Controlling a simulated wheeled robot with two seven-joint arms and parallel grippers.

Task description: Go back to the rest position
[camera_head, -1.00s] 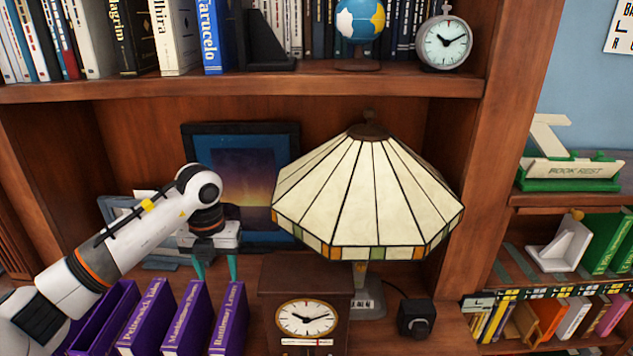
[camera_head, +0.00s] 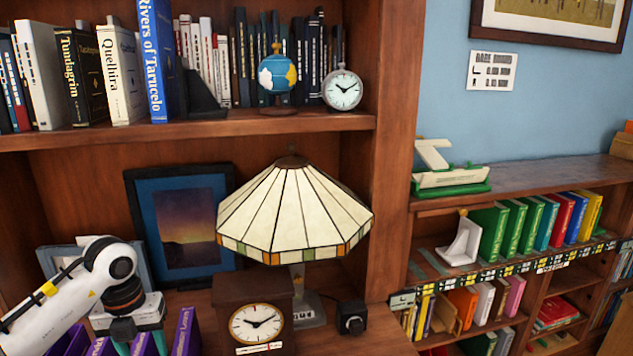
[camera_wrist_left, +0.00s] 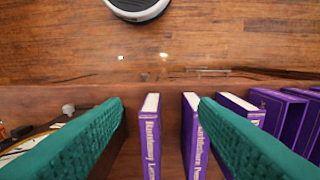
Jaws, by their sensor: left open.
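My left gripper (camera_head: 141,346) is at the lower left of the head view, with its green fingers pointing down. It is open, and the wrist view shows its two fingers (camera_wrist_left: 162,105) spread apart with nothing gripped. Purple books (camera_head: 186,335) stand below and around it on the shelf, partly cut off by the frame. In the wrist view two slim purple books (camera_wrist_left: 151,140) show in the gap between the fingers, and more purple spines (camera_wrist_left: 285,110) stand to the right. My right gripper is not in view.
A wooden clock (camera_head: 256,322), a stained-glass lamp (camera_head: 290,210) and a small black box (camera_head: 351,317) stand right of the gripper. A dark-framed picture (camera_head: 186,225) leans behind. The upper shelf (camera_head: 200,132) runs overhead. A lower bookcase (camera_head: 520,265) stands to the right.

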